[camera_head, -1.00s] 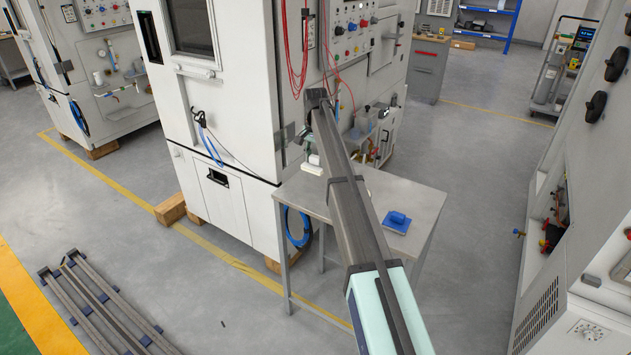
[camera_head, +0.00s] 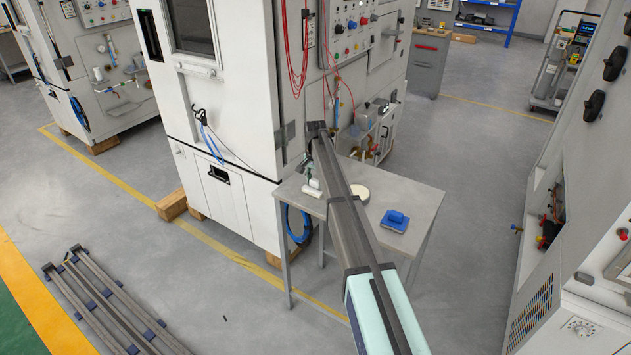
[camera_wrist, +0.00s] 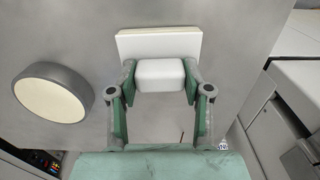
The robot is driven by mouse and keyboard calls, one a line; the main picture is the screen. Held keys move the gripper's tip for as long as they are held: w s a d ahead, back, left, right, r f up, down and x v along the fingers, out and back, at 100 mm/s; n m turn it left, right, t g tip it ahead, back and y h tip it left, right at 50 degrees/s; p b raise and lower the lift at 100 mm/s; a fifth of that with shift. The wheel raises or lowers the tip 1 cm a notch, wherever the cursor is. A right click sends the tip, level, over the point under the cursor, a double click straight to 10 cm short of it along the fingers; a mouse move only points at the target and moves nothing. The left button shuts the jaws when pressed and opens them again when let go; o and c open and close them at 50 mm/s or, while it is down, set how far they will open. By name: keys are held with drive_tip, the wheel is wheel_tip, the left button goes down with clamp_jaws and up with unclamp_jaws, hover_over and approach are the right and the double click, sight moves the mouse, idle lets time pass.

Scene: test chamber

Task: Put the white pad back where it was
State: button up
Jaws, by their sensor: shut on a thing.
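The white pad (camera_wrist: 158,44) is a flat rectangular slab with a block-shaped white grip on it. In the wrist view my gripper (camera_wrist: 160,82) is shut on that grip, one green finger on each side. In the head view the white pad (camera_head: 312,188) shows at the left part of the grey table (camera_head: 410,190), partly behind my arm, with my gripper (camera_head: 309,172) over it. I cannot tell whether the pad touches the tabletop.
A round grey disc with a cream top (camera_wrist: 55,92) lies beside the pad; it also shows in the head view (camera_head: 359,193). A blue pad (camera_head: 395,220) lies on the table's right part. The white test chamber (camera_head: 240,90) stands directly behind the table.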

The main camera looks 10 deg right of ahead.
sight(315, 180)
drive_tip(key=o, duration=1)
drive_tip(key=shift+r, duration=0.1)
wheel_tip(315, 180, up, 12)
drive_tip(key=b, duration=0.3)
